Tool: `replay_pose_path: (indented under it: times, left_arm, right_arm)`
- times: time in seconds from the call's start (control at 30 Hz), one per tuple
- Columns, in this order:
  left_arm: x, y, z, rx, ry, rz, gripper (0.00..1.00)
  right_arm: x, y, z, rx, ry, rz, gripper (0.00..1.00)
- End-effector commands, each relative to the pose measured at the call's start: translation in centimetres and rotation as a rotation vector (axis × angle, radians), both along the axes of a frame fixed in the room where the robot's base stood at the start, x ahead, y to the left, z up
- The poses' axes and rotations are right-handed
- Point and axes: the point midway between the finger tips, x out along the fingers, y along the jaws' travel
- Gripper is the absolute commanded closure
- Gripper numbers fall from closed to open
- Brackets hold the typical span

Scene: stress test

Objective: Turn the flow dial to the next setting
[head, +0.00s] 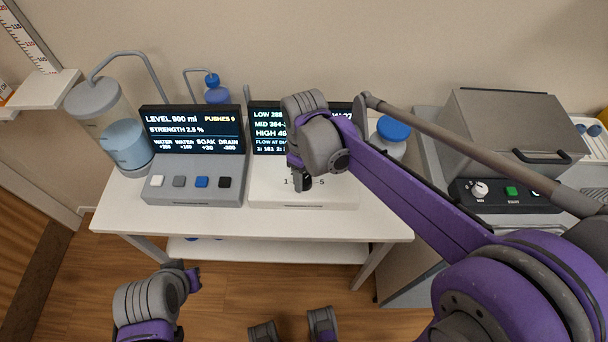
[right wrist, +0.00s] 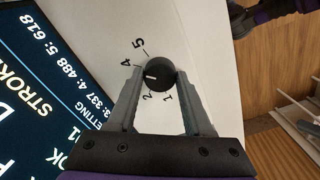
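The flow dial (right wrist: 158,76) is a round black knob with a white pointer mark, on the white front of a control box (head: 330,195). In the right wrist view the mark points left, between the printed 2 and 4; the left finger hides the number there. My right gripper (right wrist: 160,72) has one finger on each side of the dial, seemingly touching it. In the head view the right gripper (head: 302,180) is over the box front and partly hides the dial. My left gripper (head: 190,276) is low at left, before the table, away from the dial; its fingers are unclear.
The box's screen (head: 268,130) is partly covered by my right arm. A grey button console (head: 195,188) with its own screen stands left, beside a water tank (head: 122,140). A blue-lidded jar (head: 392,130) and a metal machine (head: 500,140) stand right. The table front (head: 230,222) is clear.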

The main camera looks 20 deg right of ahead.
Motion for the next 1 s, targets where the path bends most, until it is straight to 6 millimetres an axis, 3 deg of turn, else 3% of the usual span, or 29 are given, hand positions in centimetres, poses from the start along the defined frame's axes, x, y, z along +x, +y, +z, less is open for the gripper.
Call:
replay_pose_path:
  times: [0.03, 0.2, 0.57, 1.0]
  left_arm:
    - [0.00, 0.00, 0.00, 0.000, 0.000, 0.000, 1.00]
    - [0.00, 0.00, 0.00, 0.000, 0.000, 0.000, 1.00]
    - [0.01, 0.00, 0.09, 0.000, 0.000, 0.000, 1.00]
    - [0.08, 0.00, 0.48, 0.000, -0.002, 0.000, 1.00]
  right_arm:
    - [0.00, 0.00, 0.01, 0.000, 0.000, 0.000, 0.70]
    - [0.00, 0.00, 0.02, 0.000, 0.000, 0.000, 1.00]
    - [0.01, -0.01, 0.05, 0.000, 0.000, -0.055, 1.00]
    - [0.03, 0.00, 0.09, 0.000, 0.000, -0.375, 1.00]
